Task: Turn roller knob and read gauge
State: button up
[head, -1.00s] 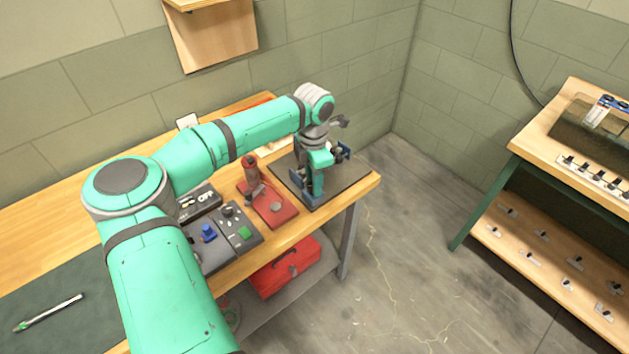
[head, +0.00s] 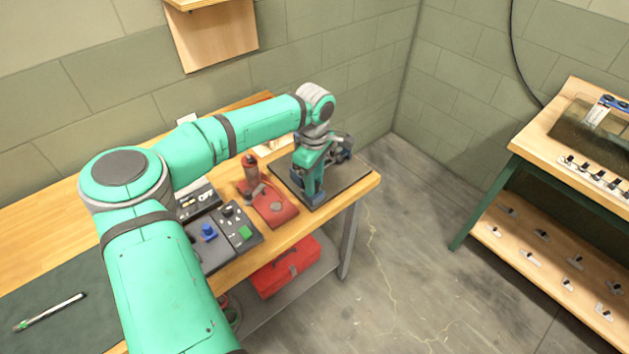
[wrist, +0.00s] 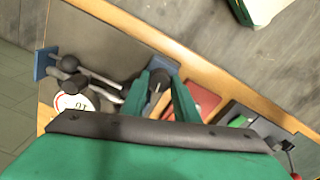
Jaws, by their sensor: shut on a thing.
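The roller device stands on a dark base plate (head: 350,175) at the right end of the wooden bench. My gripper (head: 313,188) reaches down over it and hides much of it in the head view. In the wrist view, the green fingers of my gripper (wrist: 159,88) are shut around a dark round knob (wrist: 158,77) beside a blue end block (wrist: 163,64). The gauge (wrist: 72,104), a round white dial with a red mark, shows left of the fingers. It is partly covered by dark parts, and its needle reading cannot be made out.
A red base with a lever (head: 275,207) and a grey panel with a green button (head: 244,233) stand left of the device. A red toolbox (head: 285,268) sits on the shelf below. Another bench (head: 540,140) stands at the right, with open floor between.

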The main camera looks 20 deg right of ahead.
jog(key=shift+w+a+r+m, duration=0.1)
jog(key=shift+w+m, duration=0.05)
jog(key=shift+m, duration=1.35)
jog(key=o, duration=1.1)
jog(key=shift+c, duration=0.2)
notch_tip(320, 180, up, 11)
jog(key=shift+f, duration=0.2)
